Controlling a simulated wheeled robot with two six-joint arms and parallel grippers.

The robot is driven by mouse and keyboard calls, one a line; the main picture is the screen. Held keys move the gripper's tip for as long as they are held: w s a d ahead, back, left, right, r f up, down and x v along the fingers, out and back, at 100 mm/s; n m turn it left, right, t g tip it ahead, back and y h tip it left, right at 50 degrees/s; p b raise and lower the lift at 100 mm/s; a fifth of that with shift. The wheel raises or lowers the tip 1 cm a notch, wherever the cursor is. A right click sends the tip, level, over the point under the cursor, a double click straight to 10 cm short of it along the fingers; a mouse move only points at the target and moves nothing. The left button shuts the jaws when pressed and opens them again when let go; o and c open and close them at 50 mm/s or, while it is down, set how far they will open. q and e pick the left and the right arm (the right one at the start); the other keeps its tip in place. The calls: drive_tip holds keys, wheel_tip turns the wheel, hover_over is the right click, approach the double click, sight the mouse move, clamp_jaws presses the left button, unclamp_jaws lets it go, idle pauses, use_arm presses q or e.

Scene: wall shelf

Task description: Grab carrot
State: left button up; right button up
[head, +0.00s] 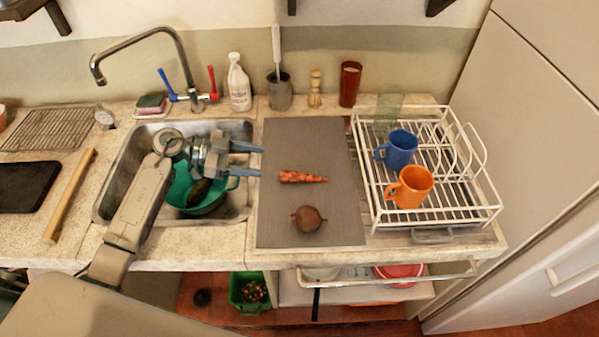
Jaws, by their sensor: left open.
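An orange carrot (302,177) lies on the grey mat (285,225) to the right of the sink. It lies roughly left to right in the picture. My left gripper (260,160) is open and empty, with its two fingers pointing right toward the carrot. It is over the sink's right edge, left of the carrot and apart from it. My right gripper is not in view.
A dark round beet-like vegetable (308,219) lies on the mat below the carrot. A white dish rack (436,217) with blue (400,150) and orange (410,188) mugs stands right. The sink (240,130) holds a green colander (212,205). A bottle (239,85) stands behind.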

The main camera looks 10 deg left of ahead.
sight(282, 172)
use_arm(q)
drive_tip(key=shift+a+f+g+y, duration=0.3)
drive_tip(key=shift+a+f+g, duration=0.3)
drive_tip(key=shift+f, duration=0.2)
drive_tip(key=shift+d+f, duration=0.1)
drive_tip(key=shift+d, duration=0.3)
drive_tip(key=p+x, duration=0.1)
drive_tip(key=x, duration=0.2)
drive_tip(key=shift+d, duration=0.35)
drive_tip(key=shift+w+d+f, duration=0.1)
drive_tip(key=shift+d+f, duration=0.05)
drive_tip(key=shift+d, duration=0.15)
drive_tip(key=shift+w+d+f+p, duration=0.1)
drive_tip(key=shift+d+f+p, duration=0.05)
drive_tip(key=shift+d+p, duration=0.4)
drive_tip(key=p+x, duration=0.1)
drive_tip(key=x, duration=0.2)
drive_tip(key=shift+d+p, duration=0.1)
drive_tip(key=shift+p, duration=0.3)
drive_tip(key=shift+w+d+f, duration=0.2)
drive_tip(key=shift+d+f, duration=0.15)
drive_tip(key=shift+d, duration=0.15)
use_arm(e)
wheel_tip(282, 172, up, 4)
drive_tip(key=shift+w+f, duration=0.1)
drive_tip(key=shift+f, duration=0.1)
use_arm(q)
drive_tip(key=c, duration=1)
